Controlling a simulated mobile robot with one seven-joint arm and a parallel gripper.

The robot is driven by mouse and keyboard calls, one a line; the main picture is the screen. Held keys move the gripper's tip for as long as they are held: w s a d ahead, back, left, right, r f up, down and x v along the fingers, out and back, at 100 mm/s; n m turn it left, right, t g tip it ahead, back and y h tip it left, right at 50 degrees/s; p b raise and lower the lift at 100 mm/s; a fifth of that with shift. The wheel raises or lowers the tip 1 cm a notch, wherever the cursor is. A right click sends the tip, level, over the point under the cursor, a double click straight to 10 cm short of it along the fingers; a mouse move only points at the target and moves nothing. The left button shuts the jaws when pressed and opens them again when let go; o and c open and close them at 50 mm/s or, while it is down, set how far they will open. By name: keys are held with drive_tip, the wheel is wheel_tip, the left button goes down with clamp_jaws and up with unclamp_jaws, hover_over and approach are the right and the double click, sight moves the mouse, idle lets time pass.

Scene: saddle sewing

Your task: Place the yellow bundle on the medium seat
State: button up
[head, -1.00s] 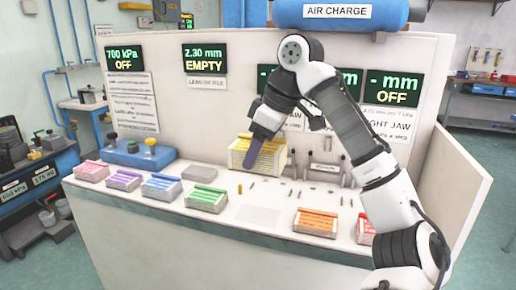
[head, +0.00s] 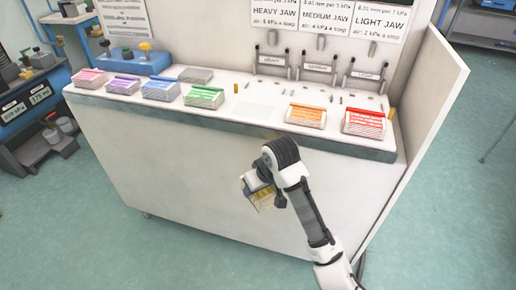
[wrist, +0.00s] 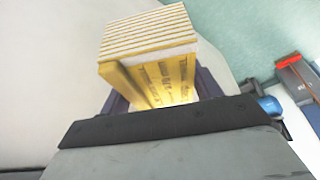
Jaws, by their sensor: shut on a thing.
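The yellow bundle (head: 262,201) is a striped block with yellow sides and dark print. In the head view it hangs in front of the bench, below the worktop edge. My gripper (head: 250,188) is shut on it, and the arm hides part of both. In the wrist view the bundle (wrist: 150,60) sits between the two dark fingers (wrist: 160,95), its layered face outward. The medium seat is at the middle of three labelled stations at the back right of the worktop. Its label plate (head: 319,68) stands between two posts. No bundle shows there.
An orange bundle (head: 306,116) and a red bundle (head: 364,123) lie at the worktop's front right. Pink, purple, blue and green (head: 203,96) bundles lie at the left. Small pins stand around the stations. A white side panel (head: 432,85) closes the right end.

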drive_tip(key=s+f+m+h, duration=0.1)
drive_tip(key=s+f+m, duration=0.1)
drive_tip(key=f, duration=1.2)
drive_tip(key=s+a+f+m+h, duration=0.1)
drive_tip(key=f+m, duration=0.3)
drive_tip(key=f, duration=1)
drive_tip(key=shift+s+a+f+t, duration=0.2)
drive_tip(key=shift+s+a+t, duration=0.1)
drive_tip(key=shift+s, duration=0.55)
drive_tip(key=shift+w, duration=0.1)
